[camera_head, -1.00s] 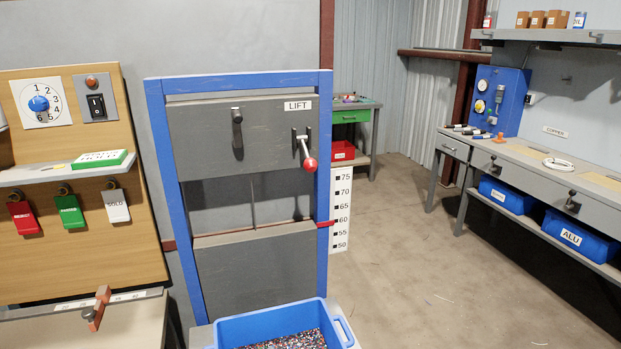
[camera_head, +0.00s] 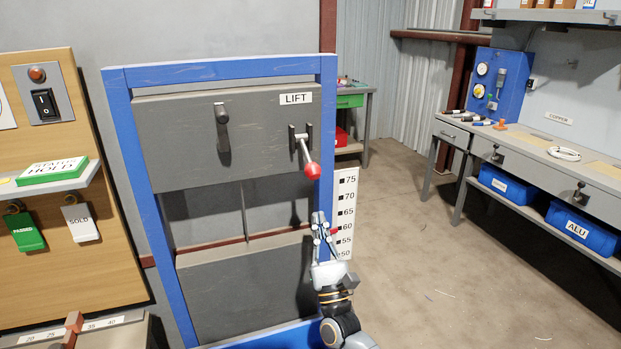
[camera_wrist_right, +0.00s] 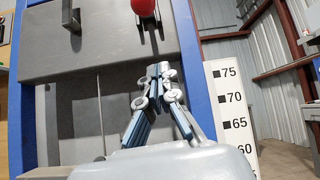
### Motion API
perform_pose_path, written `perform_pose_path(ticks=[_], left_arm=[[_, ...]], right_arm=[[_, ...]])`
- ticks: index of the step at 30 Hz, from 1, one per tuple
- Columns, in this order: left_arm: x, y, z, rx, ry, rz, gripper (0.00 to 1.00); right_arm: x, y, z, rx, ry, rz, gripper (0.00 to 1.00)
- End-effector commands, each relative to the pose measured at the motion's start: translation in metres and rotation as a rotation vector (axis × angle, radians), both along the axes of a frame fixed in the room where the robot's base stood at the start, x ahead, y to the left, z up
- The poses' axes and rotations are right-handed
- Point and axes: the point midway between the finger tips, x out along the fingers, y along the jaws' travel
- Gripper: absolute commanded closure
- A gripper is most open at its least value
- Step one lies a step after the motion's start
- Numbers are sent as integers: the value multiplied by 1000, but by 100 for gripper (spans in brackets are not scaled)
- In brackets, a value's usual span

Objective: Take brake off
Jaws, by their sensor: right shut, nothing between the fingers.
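The lift frame (camera_head: 115,90) is blue with a grey panel (camera_head: 180,150) labelled LIFT. A lever with a red ball knob (camera_head: 312,171) sits on the panel's right side, its arm slanting down to the right. A dark handle (camera_head: 222,130) hangs left of it. My right gripper (camera_head: 319,216) is shut and empty, pointing up below the red knob and apart from it. In the right wrist view the red knob (camera_wrist_right: 143,6) is at the top edge, above the shut fingertips (camera_wrist_right: 159,70). No part is labelled brake. My left gripper is not in view.
A white height scale (camera_head: 346,200) stands right of the frame. A board with tags (camera_head: 90,220) is at the left. A workbench (camera_head: 530,150) stands at the right, with open floor before it.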

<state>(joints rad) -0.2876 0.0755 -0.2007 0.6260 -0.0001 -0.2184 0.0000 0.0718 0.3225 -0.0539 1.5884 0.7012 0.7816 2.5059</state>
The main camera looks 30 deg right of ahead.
Motion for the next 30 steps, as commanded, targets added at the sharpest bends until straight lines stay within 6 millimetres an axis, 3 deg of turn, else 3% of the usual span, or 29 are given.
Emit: perform_pose_path(ticks=[4, 8, 14, 20, 26, 30], left_arm=[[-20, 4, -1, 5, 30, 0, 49], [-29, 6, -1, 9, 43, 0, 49], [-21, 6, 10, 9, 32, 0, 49], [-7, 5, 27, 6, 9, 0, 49], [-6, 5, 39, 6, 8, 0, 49], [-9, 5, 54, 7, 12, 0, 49]], right_arm=[[0, 0, 0, -2, 2, -1, 100], [2, 0, 2, -3, 1, -1, 100], [18, -5, 23, -3, -1, -1, 100], [46, -15, 52, -3, 1, -2, 100], [70, -22, 77, -2, 2, -1, 100], [49, -13, 84, -2, 5, 0, 100]])
